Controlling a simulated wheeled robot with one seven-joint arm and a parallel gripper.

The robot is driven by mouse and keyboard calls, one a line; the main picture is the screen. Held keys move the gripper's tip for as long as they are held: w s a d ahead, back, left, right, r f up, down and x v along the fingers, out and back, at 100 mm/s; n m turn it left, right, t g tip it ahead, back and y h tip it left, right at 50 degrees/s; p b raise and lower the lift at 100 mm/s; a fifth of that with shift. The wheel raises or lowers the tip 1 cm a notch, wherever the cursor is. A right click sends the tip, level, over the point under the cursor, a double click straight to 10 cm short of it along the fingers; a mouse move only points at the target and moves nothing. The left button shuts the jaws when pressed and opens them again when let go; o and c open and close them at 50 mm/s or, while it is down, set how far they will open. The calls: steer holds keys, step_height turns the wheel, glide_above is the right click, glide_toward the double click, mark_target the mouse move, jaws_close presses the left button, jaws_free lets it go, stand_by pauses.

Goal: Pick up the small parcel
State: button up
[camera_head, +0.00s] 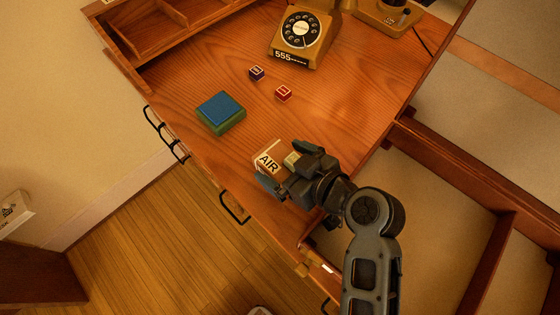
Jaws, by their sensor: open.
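The small parcel (267,161) is a pale box marked "AIR" in dark letters, near the front edge of the wooden desk (360,90). My gripper (280,164) is open at the parcel, with one dark finger above right of it and the other below left. The fingers hide part of the parcel's sides, and I cannot tell whether they touch it. A small tan piece (292,159) shows between the parcel and my gripper's palm. I cannot tell whether it belongs to the parcel.
A blue-topped green box (221,113) lies left of the parcel. A dark blue cube (257,73) and a red cube (284,93) lie farther back. A rotary telephone (301,32) stands at the back. A wooden tray with compartments (150,45) is at back left. Bare desk lies right of the cubes.

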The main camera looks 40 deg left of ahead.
steer(key=shift+r, duration=0.1)
steer(key=c, duration=1.2)
steer(key=shift+o, duration=0.2)
